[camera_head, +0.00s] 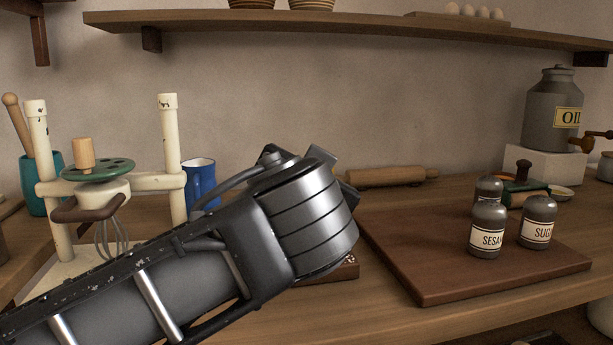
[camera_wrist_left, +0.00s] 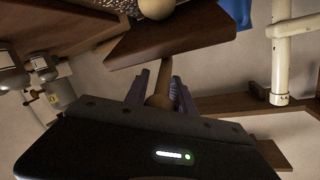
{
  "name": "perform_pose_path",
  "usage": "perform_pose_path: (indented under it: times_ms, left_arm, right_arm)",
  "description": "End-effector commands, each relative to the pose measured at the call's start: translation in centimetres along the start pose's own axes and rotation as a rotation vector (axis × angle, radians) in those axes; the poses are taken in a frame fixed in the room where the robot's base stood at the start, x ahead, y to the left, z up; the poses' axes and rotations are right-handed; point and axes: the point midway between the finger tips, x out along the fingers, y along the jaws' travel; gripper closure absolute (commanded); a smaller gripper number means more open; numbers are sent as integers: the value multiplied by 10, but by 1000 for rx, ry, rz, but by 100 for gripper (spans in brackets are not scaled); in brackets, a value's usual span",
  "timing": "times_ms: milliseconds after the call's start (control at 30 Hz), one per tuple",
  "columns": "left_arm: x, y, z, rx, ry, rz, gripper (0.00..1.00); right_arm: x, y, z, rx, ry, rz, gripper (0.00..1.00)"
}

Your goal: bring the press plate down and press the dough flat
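In the left wrist view, which is turned roughly upside down, a dark brown wooden press plate (camera_wrist_left: 180,40) crosses the upper part. A brown wooden handle (camera_wrist_left: 158,88) rises from it between the fingers of my left gripper (camera_wrist_left: 160,85), which look closed against its sides. A pale round dough ball (camera_wrist_left: 156,8) shows past the plate, cut by the frame edge; a gap between ball and plate cannot be judged. In the head view my left arm hides the gripper, handle and dough. A dark wooden piece (camera_head: 346,268) with a speckled edge peeks out below my wrist. My right gripper is not in view.
A white-posted stand (camera_head: 170,150) with a green disc and whisk stands left, beside a blue mug (camera_head: 202,180). Right are a brown board (camera_head: 430,275) with a sesame jar (camera_head: 488,228) and sugar jar (camera_head: 538,222). A rolling pin (camera_head: 385,176) lies behind. A shelf (camera_head: 340,25) runs above.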

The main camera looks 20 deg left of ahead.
Motion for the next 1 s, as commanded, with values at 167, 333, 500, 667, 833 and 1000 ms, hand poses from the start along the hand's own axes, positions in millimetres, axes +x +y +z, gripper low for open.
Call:
perform_pose_path:
  times_ms: [167,333,500,667,833,1000]
  left_arm:
    - [-1,0,-1,-1,2,1,56]
    - [0,0,0,-1,2,1,49]
    - [-1,0,-1,-1,2,1,49]
    - [-11,0,-2,-1,5,1,49]
    - [-36,-1,-3,-2,5,1,49]
    - [-64,-1,-2,-1,3,1,49]
  right_arm:
    - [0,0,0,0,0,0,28]
    - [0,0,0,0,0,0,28]
    - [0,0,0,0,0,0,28]
    - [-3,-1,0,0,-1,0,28]
    - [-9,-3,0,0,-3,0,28]
    - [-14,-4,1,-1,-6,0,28]
